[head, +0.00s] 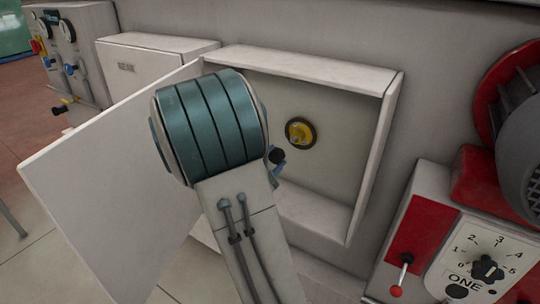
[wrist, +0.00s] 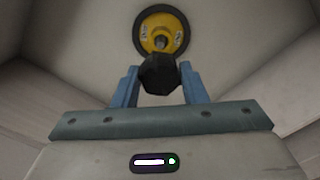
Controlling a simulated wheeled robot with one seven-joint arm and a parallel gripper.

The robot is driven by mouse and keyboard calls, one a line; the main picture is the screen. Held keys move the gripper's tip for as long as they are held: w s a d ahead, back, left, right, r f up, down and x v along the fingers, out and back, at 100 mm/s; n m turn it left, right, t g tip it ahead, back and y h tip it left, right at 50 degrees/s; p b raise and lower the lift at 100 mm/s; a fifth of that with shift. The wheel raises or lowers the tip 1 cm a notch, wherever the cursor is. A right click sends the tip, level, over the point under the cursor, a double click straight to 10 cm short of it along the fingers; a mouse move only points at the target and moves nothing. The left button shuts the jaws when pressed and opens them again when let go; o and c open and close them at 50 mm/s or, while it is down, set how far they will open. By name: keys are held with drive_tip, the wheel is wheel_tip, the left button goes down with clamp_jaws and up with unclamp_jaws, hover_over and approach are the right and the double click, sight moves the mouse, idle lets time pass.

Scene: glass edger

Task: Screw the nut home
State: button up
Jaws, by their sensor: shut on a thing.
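My gripper (wrist: 159,70) is shut on a black hex nut (wrist: 160,76), with one blue finger on each side of it. In the head view the nut (head: 277,156) shows at the tip of my arm, inside or near the mouth of the open box. A yellow disc with a black rim (head: 300,132) is on the box's back wall. In the wrist view the disc (wrist: 150,38) lies beyond the nut, and a short grey stud (wrist: 160,43) stands out from its centre. The nut looks apart from the stud, though it hides part of the view between them.
The open box (head: 388,110) has raised walls around the disc. Its white door (head: 105,165) stands swung open to the left, behind my arm. A red and white control panel (head: 435,240) with a knob and a lever is at the right, below a motor (head: 520,150).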

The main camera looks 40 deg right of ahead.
sight(292, 141)
idle(0.4)
drive_tip(key=shift+b+x, duration=0.9)
drive_tip(key=shift+x, duration=0.6)
drive_tip(key=shift+b+x, duration=0.65)
drive_tip(key=shift+x, duration=0.85)
drive_tip(key=shift+s, duration=0.1)
drive_tip(key=shift+b, duration=1.1)
drive_tip(key=shift+b+x, duration=0.6)
drive_tip(key=shift+x, duration=0.75)
